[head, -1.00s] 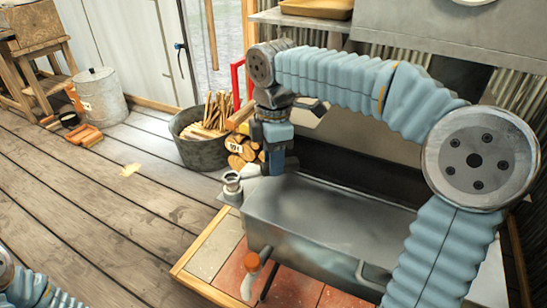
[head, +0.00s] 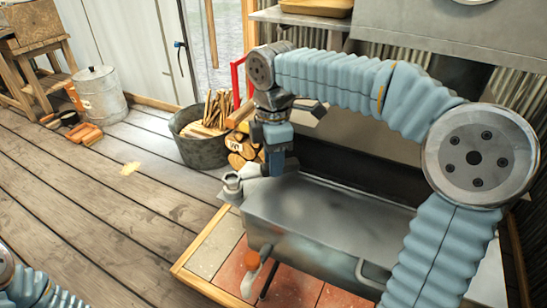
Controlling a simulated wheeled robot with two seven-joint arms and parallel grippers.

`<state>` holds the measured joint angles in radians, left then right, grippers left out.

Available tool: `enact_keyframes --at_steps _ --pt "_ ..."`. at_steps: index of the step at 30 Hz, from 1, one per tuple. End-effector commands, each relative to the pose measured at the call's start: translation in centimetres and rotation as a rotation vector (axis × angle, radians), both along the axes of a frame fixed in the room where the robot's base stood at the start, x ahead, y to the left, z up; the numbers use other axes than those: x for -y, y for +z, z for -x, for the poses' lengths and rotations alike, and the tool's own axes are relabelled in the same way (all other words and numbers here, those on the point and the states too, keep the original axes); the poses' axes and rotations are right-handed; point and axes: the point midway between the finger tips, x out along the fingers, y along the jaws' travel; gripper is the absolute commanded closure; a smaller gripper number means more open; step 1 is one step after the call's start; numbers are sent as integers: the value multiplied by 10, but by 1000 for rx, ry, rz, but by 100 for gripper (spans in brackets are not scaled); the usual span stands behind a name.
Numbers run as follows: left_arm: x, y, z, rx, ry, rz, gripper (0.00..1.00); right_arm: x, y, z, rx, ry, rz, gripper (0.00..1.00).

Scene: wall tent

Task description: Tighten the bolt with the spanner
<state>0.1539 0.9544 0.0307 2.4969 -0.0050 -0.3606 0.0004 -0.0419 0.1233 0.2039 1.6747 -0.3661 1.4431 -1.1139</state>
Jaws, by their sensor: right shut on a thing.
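My right gripper (head: 277,162) points down at the far left end of the grey metal stove box (head: 330,212). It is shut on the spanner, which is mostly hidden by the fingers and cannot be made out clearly. A round metal fitting (head: 232,184) stands at the stove's left corner, just left of and below the fingertips; it may be the bolt. I cannot tell whether the spanner touches it. Only part of my left arm shows at the bottom left; its gripper is out of view.
A dark tub of kindling (head: 201,147) and cut logs (head: 241,150) stand behind the gripper. A lidded metal bin (head: 101,97) stands at the back left. The plank floor (head: 110,215) at left is mostly clear.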

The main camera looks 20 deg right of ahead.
Motion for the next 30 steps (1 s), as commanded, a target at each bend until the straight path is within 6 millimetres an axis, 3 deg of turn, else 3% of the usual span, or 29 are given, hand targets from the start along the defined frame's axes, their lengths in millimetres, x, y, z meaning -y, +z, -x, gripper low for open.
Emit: enact_keyframes --at_steps 30 --pt "0 0 0 0 0 0 53 0 -5 0 0 0 0 100"
